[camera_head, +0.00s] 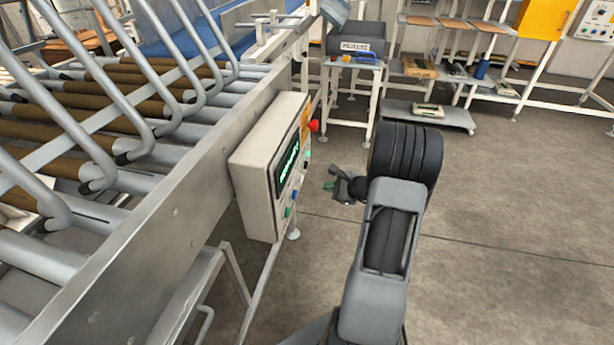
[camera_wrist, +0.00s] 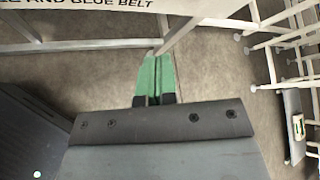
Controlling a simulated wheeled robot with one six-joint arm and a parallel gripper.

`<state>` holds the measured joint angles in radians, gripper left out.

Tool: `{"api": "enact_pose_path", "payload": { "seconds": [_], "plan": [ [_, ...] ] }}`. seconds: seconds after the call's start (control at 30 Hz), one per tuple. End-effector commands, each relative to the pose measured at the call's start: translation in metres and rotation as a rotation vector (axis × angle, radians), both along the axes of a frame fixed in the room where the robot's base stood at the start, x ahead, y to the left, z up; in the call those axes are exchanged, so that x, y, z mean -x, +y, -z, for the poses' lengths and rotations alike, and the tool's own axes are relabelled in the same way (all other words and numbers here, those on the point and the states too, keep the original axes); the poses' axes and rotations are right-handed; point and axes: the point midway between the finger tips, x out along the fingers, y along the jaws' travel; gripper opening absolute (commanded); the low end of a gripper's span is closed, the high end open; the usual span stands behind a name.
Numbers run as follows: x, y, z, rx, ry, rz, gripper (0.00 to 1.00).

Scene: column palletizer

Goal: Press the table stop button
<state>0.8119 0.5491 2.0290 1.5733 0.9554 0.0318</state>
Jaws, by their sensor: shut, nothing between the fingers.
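A light grey control box (camera_head: 262,165) is mounted on the side of the roller table (camera_head: 150,225). Its right face has a dark screen (camera_head: 288,165) with green text. A red mushroom button (camera_head: 313,126) stands out at the far upper end of that face. A green button (camera_head: 288,211) and a blue button (camera_head: 295,195) sit low on it; their labels are too small to read. My gripper (camera_head: 329,186) is just right of the panel face, apart from it and below the red button. Its green fingers are together and empty in the wrist view (camera_wrist: 155,78).
A white surface lettered "AND BLUE BELT" (camera_wrist: 90,4) crosses the top of the wrist view. Table legs (camera_head: 262,285) stand below the box. A stand with a grey bin (camera_head: 358,40) and shelves (camera_head: 460,70) are behind. The floor at right (camera_head: 520,220) is clear.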

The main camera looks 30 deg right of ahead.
Motion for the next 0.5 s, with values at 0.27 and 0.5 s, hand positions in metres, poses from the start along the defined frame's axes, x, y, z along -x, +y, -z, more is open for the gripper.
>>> {"api": "enact_pose_path", "payload": {
  "seconds": [0.27, 0.5],
  "plan": [
    [-0.024, -0.067, 0.000, -0.152, -0.139, 0.340, 0.00],
    [-0.028, -0.077, -0.007, -0.180, -0.176, 0.401, 0.00]
  ]
}}
